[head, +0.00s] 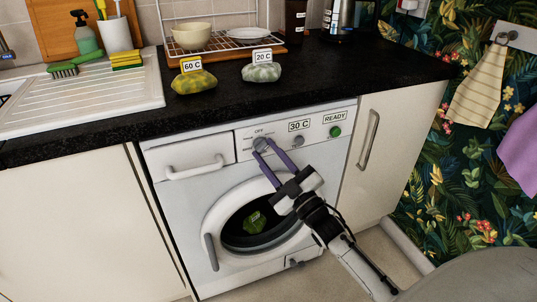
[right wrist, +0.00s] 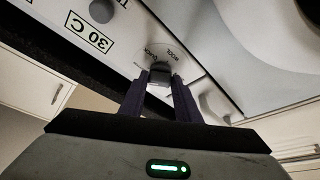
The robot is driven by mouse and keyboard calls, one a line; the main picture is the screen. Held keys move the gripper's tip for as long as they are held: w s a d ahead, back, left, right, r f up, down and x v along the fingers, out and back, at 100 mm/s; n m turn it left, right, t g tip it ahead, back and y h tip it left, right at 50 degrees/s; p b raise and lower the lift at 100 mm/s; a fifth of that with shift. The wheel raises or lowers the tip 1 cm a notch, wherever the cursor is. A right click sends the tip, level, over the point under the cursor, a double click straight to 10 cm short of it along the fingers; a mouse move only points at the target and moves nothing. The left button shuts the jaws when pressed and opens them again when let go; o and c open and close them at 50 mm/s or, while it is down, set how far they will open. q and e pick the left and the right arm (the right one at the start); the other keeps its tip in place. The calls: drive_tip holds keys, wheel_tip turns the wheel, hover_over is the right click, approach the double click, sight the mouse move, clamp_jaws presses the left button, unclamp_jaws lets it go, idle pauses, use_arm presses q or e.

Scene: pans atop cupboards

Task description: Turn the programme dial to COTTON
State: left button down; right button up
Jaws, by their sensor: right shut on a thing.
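The programme dial (head: 260,145) is a small grey knob on the white washing machine's (head: 180,205) control panel, with an OFF label above it. My right gripper (head: 265,143) reaches it from the lower right, its two purple fingers shut on the dial. In the right wrist view the dial (right wrist: 159,70) sits between the fingertips of the right gripper (right wrist: 159,78). My left gripper is not in view.
Right of the dial are a second knob (head: 299,141), a 30 C label (head: 299,126) and a green button (head: 335,132) under READY. The drawer handle (head: 195,168) is at left. The round door (head: 257,222) below shows a green item inside. Two bundles labelled 60 C and 20 C lie on the dark worktop (head: 225,105).

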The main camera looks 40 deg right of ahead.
drive_tip(key=shift+m, duration=0.3)
drive_tip(key=o, duration=1)
drive_tip(key=shift+o, duration=0.2)
drive_tip(key=v, duration=1)
drive_tip(key=shift+s+p, duration=0.2)
drive_tip(key=shift+p, duration=0.1)
